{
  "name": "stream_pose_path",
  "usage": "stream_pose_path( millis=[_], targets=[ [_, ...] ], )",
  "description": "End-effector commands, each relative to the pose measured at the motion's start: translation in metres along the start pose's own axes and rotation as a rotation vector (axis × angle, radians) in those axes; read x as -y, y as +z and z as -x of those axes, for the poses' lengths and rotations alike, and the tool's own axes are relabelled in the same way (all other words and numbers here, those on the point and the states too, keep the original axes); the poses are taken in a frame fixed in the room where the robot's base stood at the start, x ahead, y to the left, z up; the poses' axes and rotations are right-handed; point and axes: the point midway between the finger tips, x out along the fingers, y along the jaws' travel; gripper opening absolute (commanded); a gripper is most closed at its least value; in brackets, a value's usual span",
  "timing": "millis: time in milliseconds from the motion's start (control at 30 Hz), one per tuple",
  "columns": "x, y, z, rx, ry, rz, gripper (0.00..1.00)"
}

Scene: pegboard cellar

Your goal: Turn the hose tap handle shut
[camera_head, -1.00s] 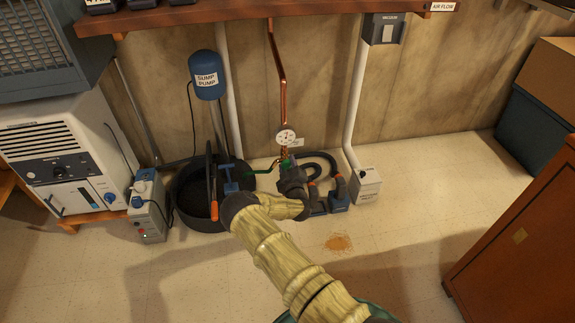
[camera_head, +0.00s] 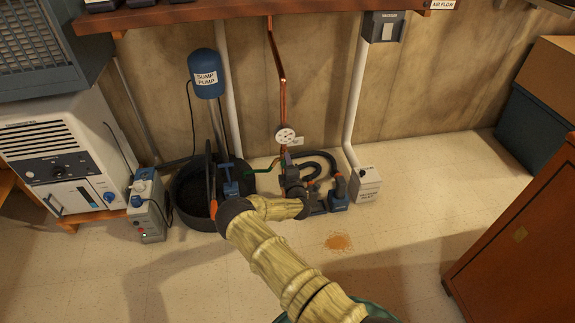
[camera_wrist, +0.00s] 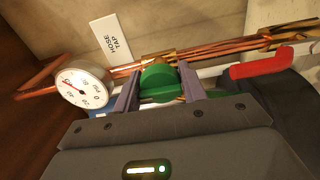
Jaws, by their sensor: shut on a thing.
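The green tap handle (camera_wrist: 158,82) sits on the copper pipe beside a white "HOSE TAP" tag (camera_wrist: 111,40) in the wrist view. My gripper (camera_wrist: 160,88) is shut on the green handle, one finger on each side of it. In the head view my gripper (camera_head: 289,168) is low at the copper pipe (camera_head: 283,90), below the round gauge, and mostly hides the handle. Part of the green hose (camera_head: 262,172) shows to the left of it.
A white dial gauge (camera_head: 286,136) is just above my gripper. A red lever (camera_wrist: 265,65) is close on the right in the wrist view. The sump basin (camera_head: 185,190) is to the left, and a vacuum inlet box (camera_head: 367,184) to the right.

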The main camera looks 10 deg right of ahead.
Motion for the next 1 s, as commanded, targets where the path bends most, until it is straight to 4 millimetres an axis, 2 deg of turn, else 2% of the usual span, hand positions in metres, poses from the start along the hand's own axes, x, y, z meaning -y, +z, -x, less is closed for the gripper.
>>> stream_pose_path(
  millis=[500, 533, 600, 633, 1000],
  targets=[
    [0.0015, 0.0007, 0.0009, 0.001, -0.004, 0.029, 0.19],
    [0.0015, 0.0007, 0.0009, 0.001, -0.004, 0.029, 0.45],
    [0.0015, 0.0006, 0.0008, 0.001, -0.003, 0.029, 0.59],
    [0.0014, 0.0006, 0.0008, 0.001, -0.003, 0.029, 0.62],
    [-0.0002, 0.0003, 0.0047, 0.001, -0.003, 0.027, 0.62]
  ],
)
